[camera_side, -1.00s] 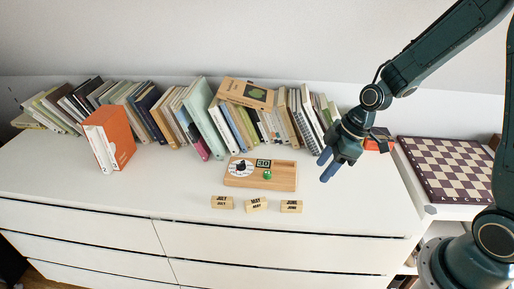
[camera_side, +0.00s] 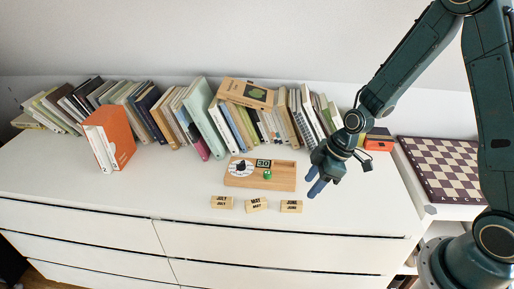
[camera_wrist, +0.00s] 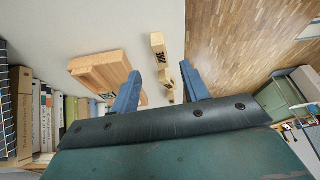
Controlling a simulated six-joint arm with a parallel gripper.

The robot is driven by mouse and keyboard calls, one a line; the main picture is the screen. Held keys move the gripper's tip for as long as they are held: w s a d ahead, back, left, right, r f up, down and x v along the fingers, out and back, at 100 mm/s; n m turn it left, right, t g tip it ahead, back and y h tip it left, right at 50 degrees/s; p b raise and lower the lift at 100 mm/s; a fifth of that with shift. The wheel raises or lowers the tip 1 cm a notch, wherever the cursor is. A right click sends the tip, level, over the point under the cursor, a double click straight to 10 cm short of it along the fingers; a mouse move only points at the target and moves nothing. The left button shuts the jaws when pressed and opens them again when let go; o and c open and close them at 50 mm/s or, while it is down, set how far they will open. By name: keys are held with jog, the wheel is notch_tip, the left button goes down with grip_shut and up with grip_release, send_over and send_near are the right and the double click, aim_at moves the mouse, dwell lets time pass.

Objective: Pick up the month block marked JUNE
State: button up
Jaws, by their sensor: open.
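The JUNE block (camera_side: 291,206) is a small pale wooden block lying at the right end of a row on the white dresser top. The MAY block (camera_side: 256,205) lies in the middle and the JULY block (camera_side: 222,202) at the left. My gripper (camera_side: 315,187) is open and empty, above and to the right of the JUNE block, apart from it. In the wrist view, its blue fingers (camera_wrist: 162,83) stand apart, with wooden blocks (camera_wrist: 158,43) showing between and beyond them. Their labels cannot be read there.
A wooden calendar board (camera_side: 283,182) with a dial, a 30 tile and a green piece lies behind the blocks. Leaning books (camera_side: 207,118) line the wall. An orange box (camera_side: 378,140) and a chessboard (camera_side: 440,165) are at right. The dresser's front strip is clear.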

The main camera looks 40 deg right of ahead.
aim_at(297, 203)
jog(key=shift+x, duration=1.35)
jog(key=shift+f, duration=0.1)
jog(key=shift+x, duration=2.5)
grip_shut()
